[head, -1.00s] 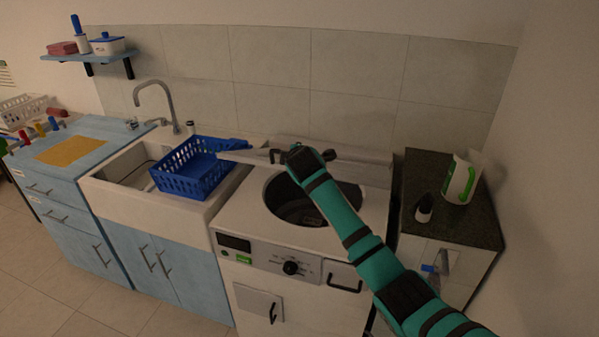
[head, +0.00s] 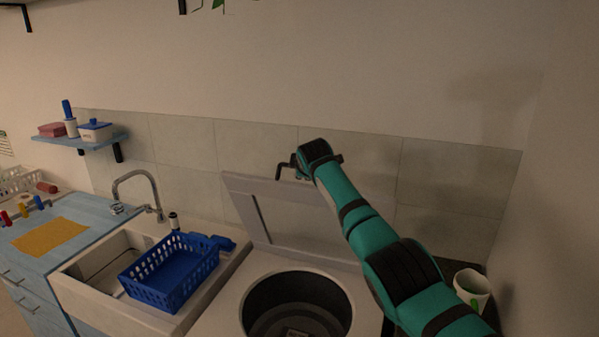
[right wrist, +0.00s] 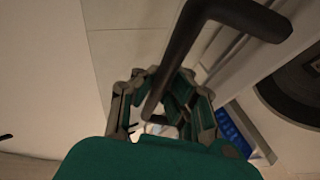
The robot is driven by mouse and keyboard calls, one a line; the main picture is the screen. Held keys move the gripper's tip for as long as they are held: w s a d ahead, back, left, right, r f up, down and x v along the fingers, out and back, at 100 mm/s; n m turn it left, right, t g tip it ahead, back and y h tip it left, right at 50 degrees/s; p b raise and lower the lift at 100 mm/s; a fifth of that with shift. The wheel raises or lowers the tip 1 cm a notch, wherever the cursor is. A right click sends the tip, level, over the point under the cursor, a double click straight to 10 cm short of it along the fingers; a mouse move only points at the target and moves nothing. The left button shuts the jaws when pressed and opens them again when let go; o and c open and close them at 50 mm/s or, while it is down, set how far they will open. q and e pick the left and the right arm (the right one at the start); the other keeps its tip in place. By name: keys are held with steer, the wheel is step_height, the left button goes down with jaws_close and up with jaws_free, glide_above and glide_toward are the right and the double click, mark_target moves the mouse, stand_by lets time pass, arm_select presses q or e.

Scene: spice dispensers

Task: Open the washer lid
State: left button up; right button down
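The washer lid (head: 290,217) is a pale flat panel, raised steeply from the washer top (head: 225,300) in the head view. The round drum opening (head: 297,310) below it is uncovered. A dark bent handle (head: 284,169) shows at the lid's upper edge; it also crosses the right wrist view (right wrist: 190,45). My right gripper (head: 300,168) is at this handle, mostly hidden behind my teal wrist. In the right wrist view its fingers (right wrist: 163,82) are spread, with the handle bar crossing the gap between them. I cannot tell whether they touch it. My left gripper is out of view.
A blue basket (head: 165,278) sits on the sink (head: 75,290) left of the washer, near the tap (head: 155,190). A white and green jug (head: 472,285) stands to the right. The tiled wall (head: 430,185) is close behind the lid.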

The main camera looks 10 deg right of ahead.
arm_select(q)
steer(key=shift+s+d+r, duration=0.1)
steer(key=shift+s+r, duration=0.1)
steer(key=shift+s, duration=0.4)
arm_select(e)
steer(key=shift+w+d+r, duration=0.25)
steer(key=shift+w+r, duration=0.25)
steer(key=shift+w, duration=0.05)
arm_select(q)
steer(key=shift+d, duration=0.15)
arm_select(e)
steer(key=shift+r, duration=0.1)
steer(key=c, duration=1.6)
jaws_free()
steer(key=shift+s, duration=0.1)
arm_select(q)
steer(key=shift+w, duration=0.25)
arm_select(e)
steer(key=v, duration=1.2)
steer(key=shift+s, duration=0.2)
